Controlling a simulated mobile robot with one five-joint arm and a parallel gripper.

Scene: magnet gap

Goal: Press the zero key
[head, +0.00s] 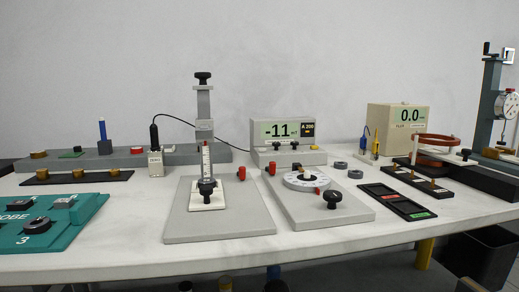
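A beige meter (270,155) with a green display (281,131) reading about -11 mT stands at the back middle of the table. Lettering on the keys is too small to read, so I cannot tell which one is the zero key. My gripper is not in view.
A grey plate with a sliding upright (180,226) and a plate with a round dial (348,216) stand in front of the meter. A teal tray (85,212) is at left. A dark tray (409,213) and a coil stand (485,180) are at right. The front table strip is clear.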

